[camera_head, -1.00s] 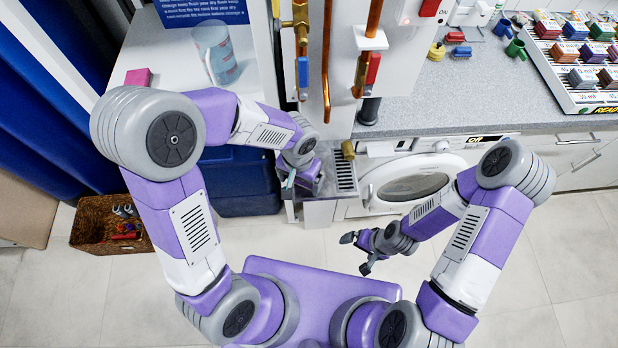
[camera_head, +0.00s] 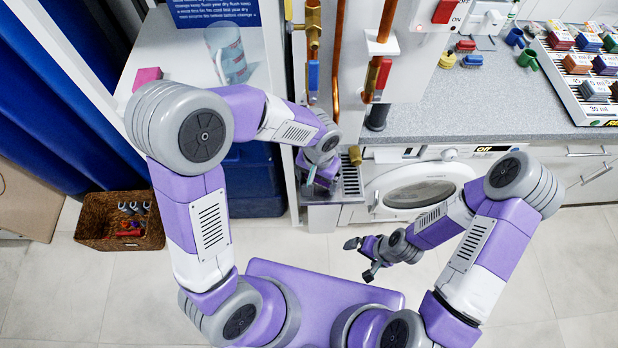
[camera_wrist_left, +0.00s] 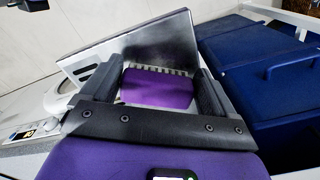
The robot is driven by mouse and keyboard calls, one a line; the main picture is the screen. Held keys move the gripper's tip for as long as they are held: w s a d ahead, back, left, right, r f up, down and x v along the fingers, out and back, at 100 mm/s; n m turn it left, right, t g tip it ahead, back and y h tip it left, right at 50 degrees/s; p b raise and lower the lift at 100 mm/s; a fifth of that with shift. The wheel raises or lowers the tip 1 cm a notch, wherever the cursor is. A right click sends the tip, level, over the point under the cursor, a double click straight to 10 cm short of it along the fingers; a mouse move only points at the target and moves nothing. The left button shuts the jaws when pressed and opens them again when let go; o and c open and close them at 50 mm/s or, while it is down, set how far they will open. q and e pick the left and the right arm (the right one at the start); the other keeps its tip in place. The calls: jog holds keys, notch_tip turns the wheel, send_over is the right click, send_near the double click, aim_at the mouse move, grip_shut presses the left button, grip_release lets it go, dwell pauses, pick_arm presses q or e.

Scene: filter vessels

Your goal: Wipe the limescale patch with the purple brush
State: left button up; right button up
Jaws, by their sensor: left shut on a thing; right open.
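My left gripper (camera_head: 318,178) is at the small metal basin (camera_head: 352,184) beside the washing machine, seen from above in the head view. In the left wrist view, the left gripper (camera_wrist_left: 158,86) is shut on the purple brush (camera_wrist_left: 158,88), whose purple block sits between the dark fingers. A pale toothed strip shows along the brush's far edge, and a grey metal surface (camera_wrist_left: 150,48) lies just beyond. I cannot make out the limescale patch in either view. My right gripper (camera_head: 362,258) is open and empty in front of the washing machine.
The washing machine (camera_head: 418,192) stands right of the basin. Copper pipes and a brass valve (camera_head: 313,30) rise behind it. A blue box (camera_head: 252,180) stands to the left. A wicker basket (camera_head: 92,228) is on the floor. The grey counter (camera_head: 470,100) is at the right.

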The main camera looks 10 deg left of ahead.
pick_arm(q)
jog(key=shift+w+d, duration=0.15)
jog(key=shift+d, duration=0.4)
jog(key=shift+d+r, duration=0.2)
jog(key=shift+d, duration=0.65)
jog(key=shift+w+d, duration=0.1)
jog(key=shift+d, duration=0.2)
jog(key=shift+w+d+f, duration=0.15)
jog(key=shift+w+d, duration=0.05)
jog(key=shift+d, duration=0.1)
jog(key=shift+a+b, duration=0.3)
jog(key=shift+a, duration=0.1)
jog(key=a, duration=0.3)
jog(key=shift+s+f, duration=0.1)
jog(key=shift+s, duration=0.2)
jog(key=shift+a+f, duration=0.1)
jog(key=shift+a, duration=0.25)
jog(key=shift+s+d, duration=0.1)
jog(key=shift+s, duration=0.1)
jog(key=shift+s+a, duration=0.3)
jog(key=shift+a, duration=0.6)
jog(key=shift+s+a, duration=0.25)
jog(key=shift+a, duration=0.6)
jog(key=shift+d+r+p, duration=0.15)
jog(key=shift+r+p, duration=2.05)
jog(key=shift+r, duration=1.05)
